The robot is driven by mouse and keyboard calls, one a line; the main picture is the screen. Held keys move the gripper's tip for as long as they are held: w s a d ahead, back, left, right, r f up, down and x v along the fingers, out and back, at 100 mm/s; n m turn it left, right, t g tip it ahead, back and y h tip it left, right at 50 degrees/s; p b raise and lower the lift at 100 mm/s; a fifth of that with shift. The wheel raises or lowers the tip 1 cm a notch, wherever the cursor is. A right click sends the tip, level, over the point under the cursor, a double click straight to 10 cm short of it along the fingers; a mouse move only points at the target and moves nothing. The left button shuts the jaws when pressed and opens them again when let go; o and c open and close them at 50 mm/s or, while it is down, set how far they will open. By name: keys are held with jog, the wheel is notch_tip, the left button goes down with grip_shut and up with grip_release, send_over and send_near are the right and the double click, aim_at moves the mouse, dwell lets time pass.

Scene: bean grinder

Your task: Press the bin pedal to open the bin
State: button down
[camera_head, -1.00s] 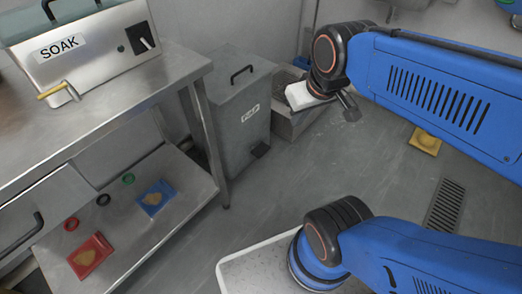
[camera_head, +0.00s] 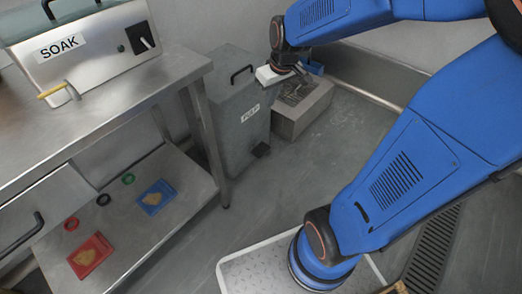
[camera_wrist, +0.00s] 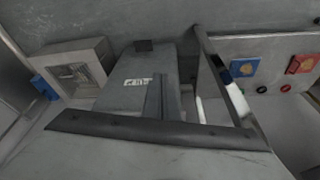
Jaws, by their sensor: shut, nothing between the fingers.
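The grey bin (camera_head: 238,128) stands on the floor just right of the steel bench, with a white label on its front and a black handle on its lid. Its lid looks down. The black pedal (camera_head: 261,150) sticks out low at the bin's front. The wrist view shows the bin upside down, with the pedal (camera_wrist: 143,45) near the top and clear of anything in front of it. My gripper (camera_head: 300,70) is shut and empty, above and right of the bin, apart from the pedal; its tips are hard to make out.
A grey block-like box (camera_head: 303,110) stands on the floor right of the bin, with a blue item (camera_head: 314,67) behind it. The steel bench (camera_head: 110,110) is on the left, its leg close to the bin. Floor in front of the pedal is clear.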

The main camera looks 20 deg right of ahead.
jog(key=w+d+f+n+g, duration=0.1)
jog(key=w+f, duration=0.8)
jog(key=f, duration=0.1)
jog(key=n+g, duration=0.1)
jog(key=n, duration=0.1)
send_over(262, 150)
notch_tip(262, 150, down, 30)
jog(key=shift+s+d, duration=0.25)
jog(key=shift+s, duration=0.05)
jog(key=shift+f, duration=0.15)
jog(key=shift+w+a+f, duration=0.1)
jog(key=shift+w+f, duration=0.05)
jog(key=shift+f, duration=1.5)
jog(key=shift+w+a+f, duration=0.1)
jog(key=shift+w+f, duration=0.05)
jog(key=shift+f, duration=1.5)
jog(key=shift+f, duration=0.15)
